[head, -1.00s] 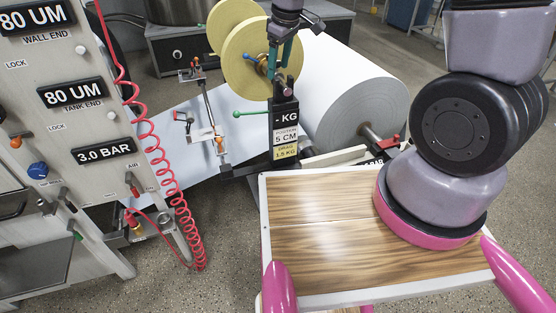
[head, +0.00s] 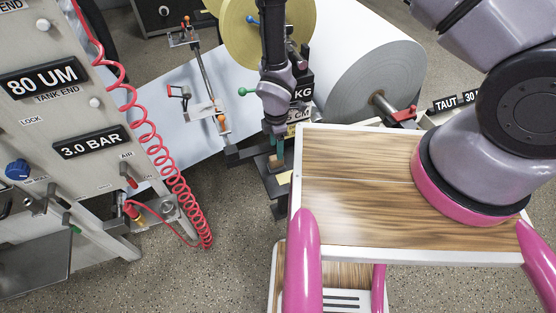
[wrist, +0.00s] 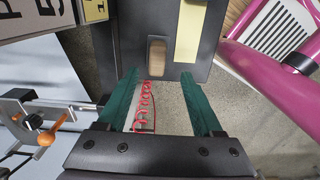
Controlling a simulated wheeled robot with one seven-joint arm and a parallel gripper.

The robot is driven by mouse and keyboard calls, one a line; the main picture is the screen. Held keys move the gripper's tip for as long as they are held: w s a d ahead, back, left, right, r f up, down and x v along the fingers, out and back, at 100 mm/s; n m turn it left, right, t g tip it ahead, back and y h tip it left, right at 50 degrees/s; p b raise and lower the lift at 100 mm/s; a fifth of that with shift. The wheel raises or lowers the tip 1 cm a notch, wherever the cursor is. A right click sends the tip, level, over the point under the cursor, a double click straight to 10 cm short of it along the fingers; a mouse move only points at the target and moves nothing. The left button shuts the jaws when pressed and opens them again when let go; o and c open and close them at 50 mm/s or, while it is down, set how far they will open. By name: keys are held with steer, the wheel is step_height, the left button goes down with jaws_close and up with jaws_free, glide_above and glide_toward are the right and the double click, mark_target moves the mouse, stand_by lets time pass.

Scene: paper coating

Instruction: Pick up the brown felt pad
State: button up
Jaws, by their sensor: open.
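The brown felt pad (wrist: 157,57) is a small rounded brown piece on a dark shelf (wrist: 130,35) in the wrist view. In the head view it shows small and partly hidden (head: 275,161) on the same shelf, just below my gripper (head: 275,130). In the wrist view my gripper (wrist: 160,74) has its two green fingers spread apart. The pad lies just beyond the fingertips, roughly between them. Nothing is held. I cannot tell how much height is left between the tips and the pad.
A yellow label (wrist: 188,38) lies on the shelf right of the pad. A wood-topped table (head: 350,180) of mine stands close at right. A red coiled hose (head: 150,140) hangs at left on the control panel (head: 60,100). The large paper roll (head: 375,85) is behind.

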mark_target(276, 162)
steer(key=f, duration=0.8)
steer(key=shift+w, duration=0.3)
jaws_close()
